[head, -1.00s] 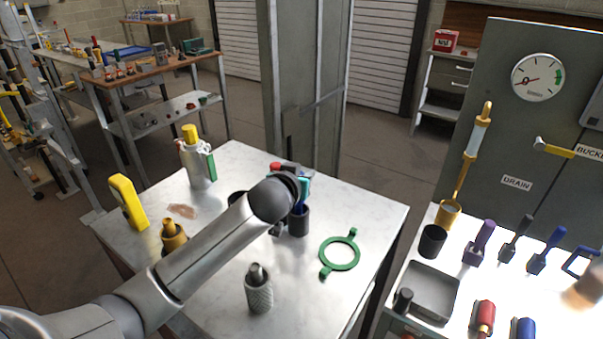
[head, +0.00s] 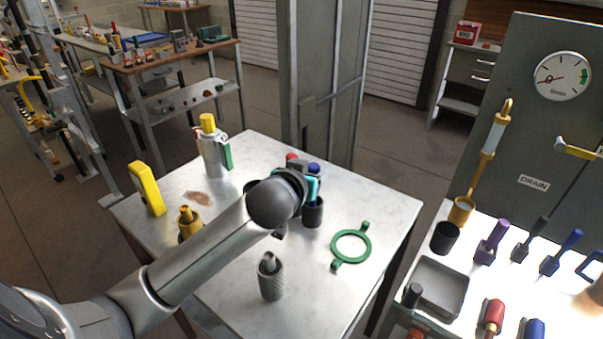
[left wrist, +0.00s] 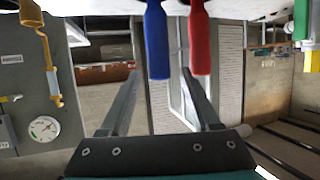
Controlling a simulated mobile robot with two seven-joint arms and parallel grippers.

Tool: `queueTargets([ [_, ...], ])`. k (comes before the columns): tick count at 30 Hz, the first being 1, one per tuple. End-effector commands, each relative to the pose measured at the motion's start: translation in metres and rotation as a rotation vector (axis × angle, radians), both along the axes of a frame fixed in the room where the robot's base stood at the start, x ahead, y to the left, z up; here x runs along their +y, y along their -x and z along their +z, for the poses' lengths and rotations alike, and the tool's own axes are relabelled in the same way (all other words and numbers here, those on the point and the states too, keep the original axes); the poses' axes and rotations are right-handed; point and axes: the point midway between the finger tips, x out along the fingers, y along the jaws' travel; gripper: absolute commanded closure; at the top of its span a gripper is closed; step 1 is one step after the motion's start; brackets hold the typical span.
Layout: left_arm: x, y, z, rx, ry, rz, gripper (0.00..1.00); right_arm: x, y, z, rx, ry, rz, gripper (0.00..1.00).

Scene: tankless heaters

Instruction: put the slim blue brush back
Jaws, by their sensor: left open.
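A blue handle (left wrist: 157,40) and a red handle (left wrist: 199,40) show in the upside-down left wrist view. The blue one lines up between my open, empty left fingers (left wrist: 161,76); the red one is beside the right finger. In the head view the blue handle (head: 313,169) shows just past my left gripper (head: 304,184), over a black cup (head: 313,214). My wrist hides the fingertips and part of the cup. A blue-handled tool (head: 568,241) also lies on the right bench; I cannot tell which blue item is the slim brush. My right gripper is out of view.
A green ring (head: 351,247), a knurled grey cylinder (head: 271,281) and a yellow tool (head: 148,189) are on the table (head: 330,295). The right bench holds an empty-looking black cup (head: 445,237), a grey tray (head: 440,290) and several tools. A grey column (head: 325,95) stands behind the table.

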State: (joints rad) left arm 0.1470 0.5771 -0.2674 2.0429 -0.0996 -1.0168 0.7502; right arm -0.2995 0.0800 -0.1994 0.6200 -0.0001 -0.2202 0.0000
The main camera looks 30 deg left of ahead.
Motion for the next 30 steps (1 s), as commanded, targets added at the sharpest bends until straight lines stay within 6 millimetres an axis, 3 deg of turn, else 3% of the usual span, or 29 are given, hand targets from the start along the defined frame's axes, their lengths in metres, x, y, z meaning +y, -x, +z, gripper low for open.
queueTargets([
  [6,-0.006,0.033,0.014,0.001,0.0,0.0,0.37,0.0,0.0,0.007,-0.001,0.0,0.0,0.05],
  [12,-0.009,0.053,0.022,0.001,0.001,0.0,0.37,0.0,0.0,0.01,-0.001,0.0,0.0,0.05],
  [30,-0.01,0.059,0.025,0.0,0.001,0.001,0.37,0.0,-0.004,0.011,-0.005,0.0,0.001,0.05],
])
